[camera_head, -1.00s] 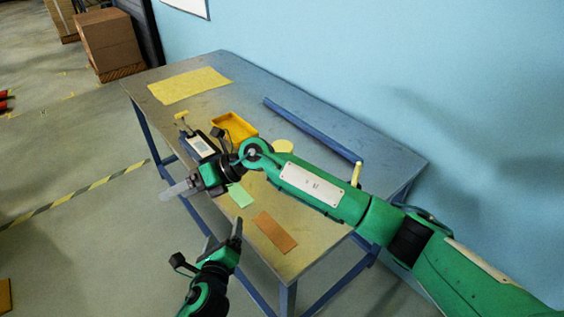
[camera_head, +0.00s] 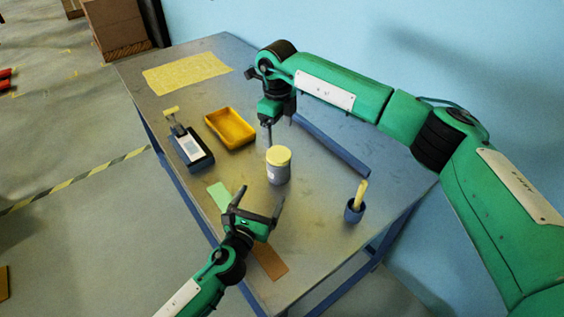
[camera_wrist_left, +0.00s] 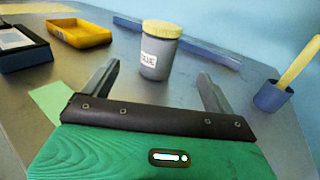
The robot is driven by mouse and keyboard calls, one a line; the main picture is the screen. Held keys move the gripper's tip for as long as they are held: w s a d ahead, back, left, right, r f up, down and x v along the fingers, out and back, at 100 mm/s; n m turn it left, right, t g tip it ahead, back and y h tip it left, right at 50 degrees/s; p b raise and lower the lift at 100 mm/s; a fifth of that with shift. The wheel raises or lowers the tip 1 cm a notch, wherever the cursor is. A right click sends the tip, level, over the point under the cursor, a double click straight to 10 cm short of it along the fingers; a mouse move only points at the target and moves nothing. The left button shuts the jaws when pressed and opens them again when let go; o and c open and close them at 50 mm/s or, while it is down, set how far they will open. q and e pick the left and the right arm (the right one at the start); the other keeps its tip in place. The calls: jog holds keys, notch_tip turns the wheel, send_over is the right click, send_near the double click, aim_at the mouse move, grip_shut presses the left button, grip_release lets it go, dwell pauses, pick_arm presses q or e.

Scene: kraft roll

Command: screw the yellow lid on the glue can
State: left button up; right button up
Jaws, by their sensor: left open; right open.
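The grey glue can (camera_head: 277,175) stands upright near the middle of the table, with the yellow lid (camera_head: 279,155) resting on its top. I cannot tell whether the lid is threaded on. In the left wrist view the can (camera_wrist_left: 158,60) shows its GLUE label, and the lid (camera_wrist_left: 162,29) looks level. My left gripper (camera_head: 257,198) is open and empty, in front of the can, its fingers spread toward it without touching. My right gripper (camera_head: 268,138) points down behind and slightly left of the can; its fingers overlap in this view and hold nothing visible.
A yellow tray (camera_head: 231,140) and a dark box with a pale label (camera_head: 190,150) lie left of the can. A blue cup (camera_head: 353,212) with a yellow stick stands right. A blue bar (camera_head: 332,147) lies behind. Green and brown flat pieces lie near the front edge.

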aim_at(275, 171)
pick_arm(q)
jog(key=shift+w+d, duration=0.15)
jog(key=shift+w, duration=0.15)
pick_arm(e)
jog(key=shift+w+d+f, duration=0.1)
jog(key=shift+w+f, duration=0.05)
pick_arm(q)
jog(key=x, duration=1.3)
jog(key=shift+w+f, duration=0.1)
jog(key=shift+w, duration=0.05)
jog(key=shift+c, duration=0.4)
jog(key=c, duration=1.8)
grip_shut()
pick_arm(e)
jog(key=shift+n, duration=0.3)
jog(key=n, duration=0.6)
jog(key=shift+n, duration=0.4)
jog(key=n, duration=0.6)
jog(key=shift+f, duration=4)
